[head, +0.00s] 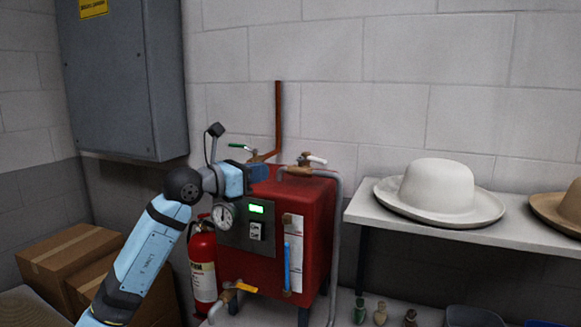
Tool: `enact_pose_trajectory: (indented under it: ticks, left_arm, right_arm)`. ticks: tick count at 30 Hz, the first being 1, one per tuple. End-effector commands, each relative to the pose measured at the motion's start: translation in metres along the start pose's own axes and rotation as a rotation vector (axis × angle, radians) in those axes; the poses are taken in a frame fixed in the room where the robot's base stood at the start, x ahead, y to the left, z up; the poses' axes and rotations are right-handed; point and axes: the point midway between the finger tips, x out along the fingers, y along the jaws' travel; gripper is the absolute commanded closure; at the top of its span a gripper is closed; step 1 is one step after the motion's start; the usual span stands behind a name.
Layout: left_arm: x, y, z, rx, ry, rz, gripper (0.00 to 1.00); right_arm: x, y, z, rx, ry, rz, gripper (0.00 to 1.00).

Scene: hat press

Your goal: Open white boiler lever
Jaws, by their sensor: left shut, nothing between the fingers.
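A red boiler (320,205) stands against the block wall in the middle of the view. Its white lever (317,160) sits on a brass valve (298,170) at the top right, pointing right and slightly down. A green lever (238,147) shows at the top left behind my arm. A yellow lever (246,287) is on a low valve at the front. My left gripper (260,172) is at the boiler's upper front edge, left of the white lever and apart from it. It is shut and empty. Its fingertips are small and dark here. My right gripper is out of view.
A bent grey pipe (338,225) runs down the boiler's right side. A gauge (223,216) and a lit panel (256,209) are on its front. A fire extinguisher (202,262) stands left. A shelf (515,231) with a white hat (437,188) is at right. Boxes (60,250) lie left.

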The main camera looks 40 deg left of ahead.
Motion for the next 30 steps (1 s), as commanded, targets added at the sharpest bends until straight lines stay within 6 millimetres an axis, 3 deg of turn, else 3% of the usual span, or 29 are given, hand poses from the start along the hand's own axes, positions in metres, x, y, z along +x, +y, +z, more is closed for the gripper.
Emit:
enact_pose_trajectory:
  ticks: [5, 18, 24, 30]
  left_arm:
    - [0.025, -0.001, 0.003, -0.003, 0.000, -0.003, 1.00]
    - [0.114, -0.001, 0.004, -0.004, -0.002, -0.004, 1.00]
    - [0.134, -0.001, 0.002, -0.002, -0.002, -0.004, 1.00]
    - [0.138, -0.001, 0.001, -0.001, -0.002, -0.004, 1.00]
  right_arm:
    - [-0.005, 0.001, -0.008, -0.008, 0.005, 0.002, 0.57]
    - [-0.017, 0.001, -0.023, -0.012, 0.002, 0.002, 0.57]
    - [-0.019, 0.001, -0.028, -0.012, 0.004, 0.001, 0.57]
    - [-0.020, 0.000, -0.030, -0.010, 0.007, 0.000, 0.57]
